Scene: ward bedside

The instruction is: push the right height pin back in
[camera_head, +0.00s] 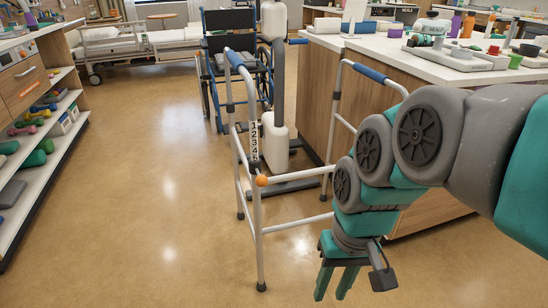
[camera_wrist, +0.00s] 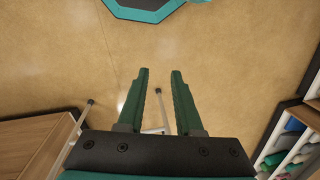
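A grey walking frame (camera_head: 259,225) with blue hand grips stands on the floor in the middle of the head view. An orange round pin (camera_head: 262,181) shows on its nearest leg, just below a white label numbered 1 to 4 (camera_head: 254,141). How far the pin sticks out is too small to tell. My gripper (camera_head: 334,293) is right of and lower than the pin, apart from the frame, fingers pointing down. In the wrist view my gripper (camera_wrist: 160,72) is open and empty, with parts of the frame's legs (camera_wrist: 162,108) behind it. The pin is not seen there.
A wooden counter (camera_head: 390,98) with trays and bottles stands behind and right of the frame. A wheelchair (camera_head: 232,60) and a grey post (camera_head: 276,90) are behind it. Shelves with dumbbells (camera_head: 40,135) line the left. The floor (camera_head: 150,220) left of the frame is clear.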

